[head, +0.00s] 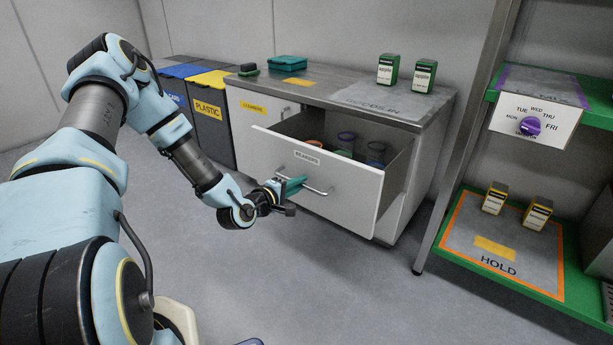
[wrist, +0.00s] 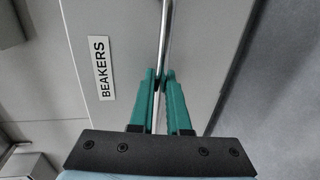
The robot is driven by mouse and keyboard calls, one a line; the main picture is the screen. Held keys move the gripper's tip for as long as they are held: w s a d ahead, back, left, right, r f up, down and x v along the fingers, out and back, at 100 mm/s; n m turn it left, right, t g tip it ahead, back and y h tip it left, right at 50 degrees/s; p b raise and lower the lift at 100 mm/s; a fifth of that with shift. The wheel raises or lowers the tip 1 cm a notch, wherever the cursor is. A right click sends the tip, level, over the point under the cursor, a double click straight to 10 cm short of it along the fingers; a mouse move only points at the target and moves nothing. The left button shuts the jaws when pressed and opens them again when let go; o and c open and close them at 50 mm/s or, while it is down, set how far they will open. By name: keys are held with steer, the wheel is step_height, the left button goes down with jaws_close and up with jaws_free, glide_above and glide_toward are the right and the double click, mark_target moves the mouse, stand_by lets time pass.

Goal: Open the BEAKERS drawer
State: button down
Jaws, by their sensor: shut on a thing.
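The BEAKERS drawer (head: 318,179) is pulled out of the grey-topped cabinet. Several coloured beakers (head: 346,141) show inside it, partly hidden by the drawer front. The BEAKERS label shows on the front in the wrist view (wrist: 102,68). My gripper (head: 293,184) is at the left part of the drawer's bar handle (head: 318,190). In the wrist view my gripper's teal fingers (wrist: 163,85) are closed around the metal handle (wrist: 166,35).
The CLEANERS front (head: 262,108) is shut at the cabinet's left. Green boxes (head: 388,69) stand on the worktop (head: 330,85). Bins (head: 208,115) stand left of the cabinet. A shelf rack with a HOLD mat (head: 490,262) stands at the right. Open floor (head: 320,285) lies before the drawer.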

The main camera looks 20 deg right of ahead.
steer(key=shift+s+a, duration=0.25)
steer(key=shift+a, duration=0.2)
steer(key=c, duration=0.9)
jaws_free()
steer(key=p+v, duration=0.1)
steer(key=v, duration=0.9)
steer(key=shift+s+a+p, duration=0.15)
steer(key=shift+a+p, duration=0.15)
steer(key=shift+a, duration=0.05)
